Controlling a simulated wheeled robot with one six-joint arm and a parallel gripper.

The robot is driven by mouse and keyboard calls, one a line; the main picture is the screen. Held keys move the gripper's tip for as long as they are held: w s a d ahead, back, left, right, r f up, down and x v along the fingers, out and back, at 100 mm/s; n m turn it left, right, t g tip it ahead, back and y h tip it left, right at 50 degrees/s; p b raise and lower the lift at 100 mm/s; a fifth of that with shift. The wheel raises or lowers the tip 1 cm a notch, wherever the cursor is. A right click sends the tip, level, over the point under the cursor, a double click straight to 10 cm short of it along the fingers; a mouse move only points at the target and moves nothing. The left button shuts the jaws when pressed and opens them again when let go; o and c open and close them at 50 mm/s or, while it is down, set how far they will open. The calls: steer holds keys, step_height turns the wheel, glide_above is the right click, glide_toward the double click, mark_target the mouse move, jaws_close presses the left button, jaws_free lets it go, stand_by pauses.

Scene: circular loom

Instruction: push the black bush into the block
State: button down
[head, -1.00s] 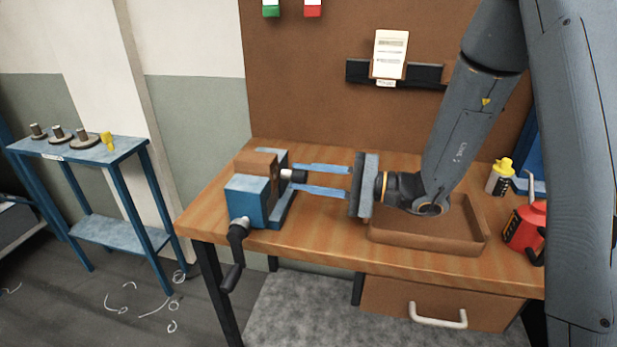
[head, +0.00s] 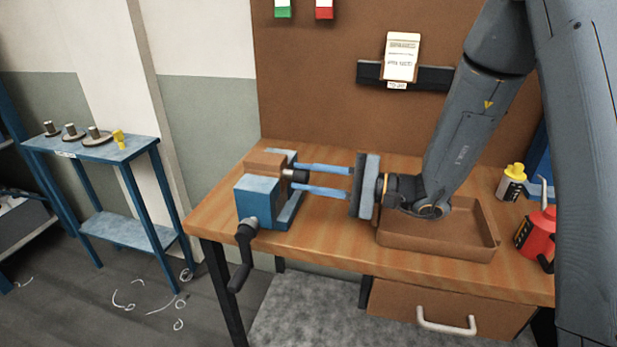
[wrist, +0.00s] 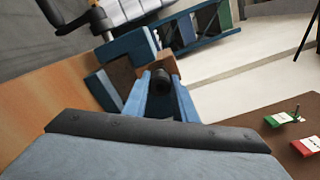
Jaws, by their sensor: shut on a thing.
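The brown block (head: 263,164) is clamped in a blue vise (head: 257,202) on the bench. The black bush (head: 296,176) is at the block's right face, in line with it. My gripper (head: 301,179) is shut on the bush, with one long blue finger on each side. Its body is to the right of the vise. In the wrist view the round end of the bush (wrist: 162,83) shows between the fingers, with the block (wrist: 158,61) behind it. The bush seems to meet the block; how deep it sits is hidden.
A shallow brown tray (head: 440,247) lies under my wrist. A yellow-capped bottle (head: 511,183) and a red can (head: 537,235) stand at the right. The vise's crank (head: 244,258) hangs at the bench front. A blue side stand (head: 100,150) holds several flanged parts.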

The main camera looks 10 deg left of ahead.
steer(key=shift+a, duration=0.35)
steer(key=shift+w+a, duration=0.1)
steer(key=shift+a, duration=0.25)
steer(key=shift+a, duration=0.1)
steer(key=c, duration=1.4)
jaws_free()
steer(key=shift+o, duration=0.2)
steer(key=s+d+b, duration=0.1)
steer(key=d+b, duration=0.1)
steer(key=d, duration=0.5)
steer(key=shift+d, duration=0.35)
